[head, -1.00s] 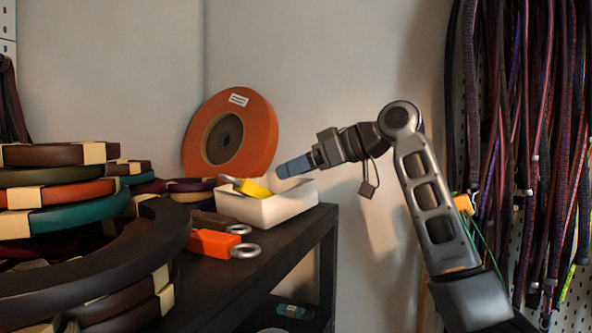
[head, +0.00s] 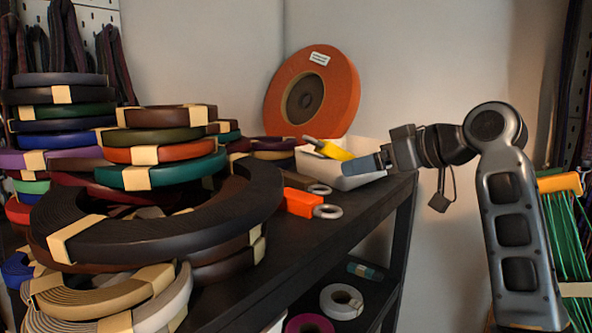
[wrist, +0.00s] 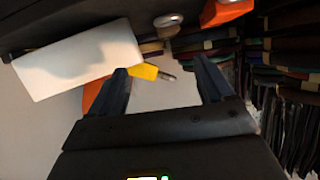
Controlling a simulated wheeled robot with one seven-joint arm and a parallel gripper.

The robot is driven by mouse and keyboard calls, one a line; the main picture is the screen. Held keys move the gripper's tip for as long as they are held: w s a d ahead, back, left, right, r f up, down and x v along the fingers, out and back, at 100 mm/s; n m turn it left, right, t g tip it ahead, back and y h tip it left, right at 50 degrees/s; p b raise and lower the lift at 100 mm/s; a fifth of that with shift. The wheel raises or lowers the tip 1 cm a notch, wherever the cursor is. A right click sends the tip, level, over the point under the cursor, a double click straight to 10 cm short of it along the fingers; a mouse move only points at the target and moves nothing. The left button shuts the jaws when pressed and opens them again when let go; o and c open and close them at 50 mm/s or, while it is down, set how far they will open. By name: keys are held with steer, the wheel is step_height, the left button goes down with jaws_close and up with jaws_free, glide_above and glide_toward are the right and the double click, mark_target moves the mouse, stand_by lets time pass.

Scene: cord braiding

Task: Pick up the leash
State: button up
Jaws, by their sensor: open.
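I cannot tell for sure which item is the leash. Braided cords (head: 68,45) hang on the pegboard at the upper left, and several banded coils (head: 165,117) are stacked on the shelf at the left. My gripper (head: 358,167) is at the right end of the shelf, by the white tray (head: 372,182), in the head view. In the wrist view my gripper (wrist: 160,75) has its two fingers wide apart with nothing between them. A yellow item with a metal end (wrist: 145,71) shows just beyond the fingers.
The white tray also shows in the wrist view (wrist: 80,62). An orange reel (head: 341,92) leans on the wall behind it. An orange item with a metal ring (head: 303,202) lies on the dark shelf (head: 330,240). Rolls (head: 341,301) sit on the lower shelf.

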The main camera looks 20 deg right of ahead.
mark_target(323, 198)
steer(key=shift+h, duration=0.4)
steer(key=a+f, duration=0.3)
steer(key=shift+a+f+p, duration=0.25)
steer(key=shift+p, duration=0.1)
steer(key=x, duration=0.2)
steer(key=shift+w+a+f, duration=0.1)
steer(key=shift+w, duration=0.15)
steer(key=shift+w+d+p+x, duration=0.1)
steer(key=shift+p+x, duration=0.2)
steer(key=shift+x, duration=1)
steer(key=shift+w+d+p+x, duration=0.15)
steer(key=shift+p+x, duration=0.1)
steer(key=shift+x, duration=1.05)
steer(key=shift+r, duration=0.25)
steer(key=c, duration=1.3)
steer(key=shift+c, duration=0.2)
